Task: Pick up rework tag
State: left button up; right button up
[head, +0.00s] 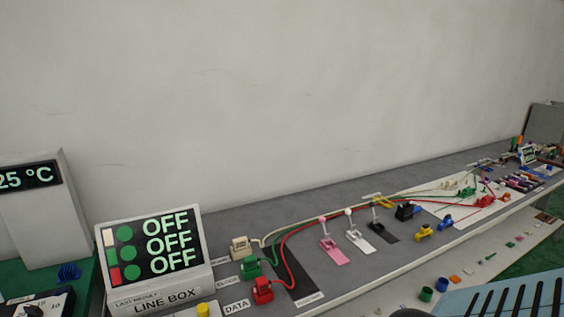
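I cannot make out which item is the rework tag. Neither of my grippers is in view.
A line box (160,262) showing OFF three times stands at the left front of the grey bench (340,215). Cables run from red (262,290), green (250,268) and cream plugs. Pink (333,252), white and black lever fixtures stand mid-bench. A blue slotted object (500,298) fills the bottom right.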

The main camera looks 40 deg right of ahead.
aim_at(506, 199)
jog(key=z, duration=2.8)
jog(key=i+l+u, duration=0.1)
jog(key=i+l, duration=0.2)
jog(key=i, duration=0.4)
jog(key=i+l+u, duration=0.1)
jog(key=i+l, duration=0.25)
jog(key=i, duration=0.3)
jog(key=i+l+u, duration=0.1)
jog(key=i+l, duration=0.3)
jog(key=i, duration=0.3)
jog(key=i+l+u, duration=0.1)
jog(key=i+l, duration=0.35)
jog(key=i, duration=0.2)
jog(key=i+l+u, duration=0.1)
jog(key=i+l, duration=0.4)
jog(key=i, duration=0.1)
